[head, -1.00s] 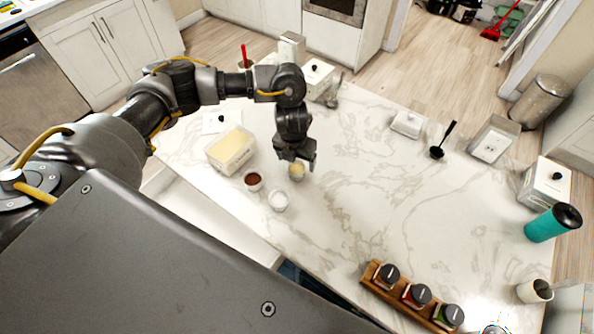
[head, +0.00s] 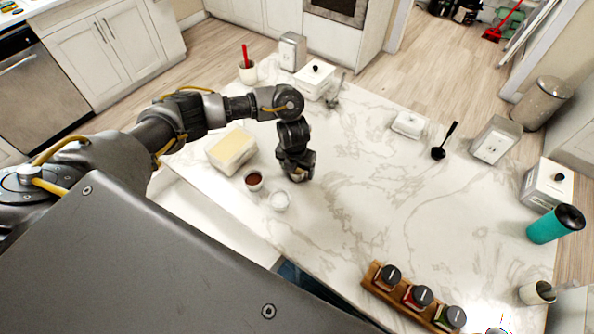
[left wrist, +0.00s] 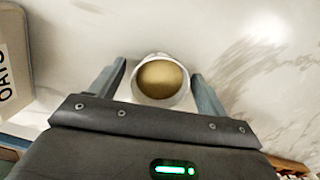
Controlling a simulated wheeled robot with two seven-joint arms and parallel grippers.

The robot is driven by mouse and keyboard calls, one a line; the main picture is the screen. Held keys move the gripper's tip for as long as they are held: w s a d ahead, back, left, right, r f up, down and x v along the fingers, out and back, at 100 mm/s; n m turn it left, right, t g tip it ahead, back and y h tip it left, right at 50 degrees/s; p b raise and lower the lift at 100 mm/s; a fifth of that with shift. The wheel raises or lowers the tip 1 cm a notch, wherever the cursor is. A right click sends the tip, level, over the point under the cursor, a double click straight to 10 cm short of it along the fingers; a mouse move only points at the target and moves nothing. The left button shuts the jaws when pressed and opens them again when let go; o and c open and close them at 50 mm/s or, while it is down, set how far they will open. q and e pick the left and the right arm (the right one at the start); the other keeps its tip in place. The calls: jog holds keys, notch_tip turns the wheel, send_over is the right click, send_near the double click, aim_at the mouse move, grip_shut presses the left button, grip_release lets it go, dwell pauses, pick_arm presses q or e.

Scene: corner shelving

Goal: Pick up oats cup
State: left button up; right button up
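The oats cup (left wrist: 161,80), a small white cup with tan contents, stands on the marble counter between the fingers of my left gripper (left wrist: 158,72) in the left wrist view. The fingers are open, one on each side of the cup, with narrow gaps showing. The right gripper is out of view.
A cup with brown contents (head: 254,181) and a white cup (head: 279,201) stand close by. The box labelled OATS (left wrist: 12,62) is at the left. A spice rack (head: 405,300) is at the front right. The middle counter is clear.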

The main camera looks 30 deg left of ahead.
pick_arm(q)
jog(key=c, duration=0.9)
jog(key=shift+c, duration=0.2)
jog(key=shift+w+r, duration=0.1)
jog(key=shift+r, duration=0.5)
notch_tip(320, 180, up, 2)
jog(key=shift+r+p, duration=0.25)
jog(key=shift+p, duration=0.15)
jog(key=s+a+r, duration=0.2)
jog(key=s+r, duration=0.2)
jog(key=s, duration=0.2)
jog(key=s+a+r, duration=0.3)
jog(key=s+r, duration=0.2)
jog(key=s, duration=0.2)
jog(key=shift+s+r+p, duration=0.15)
jog(key=shift+p, duration=0.2)
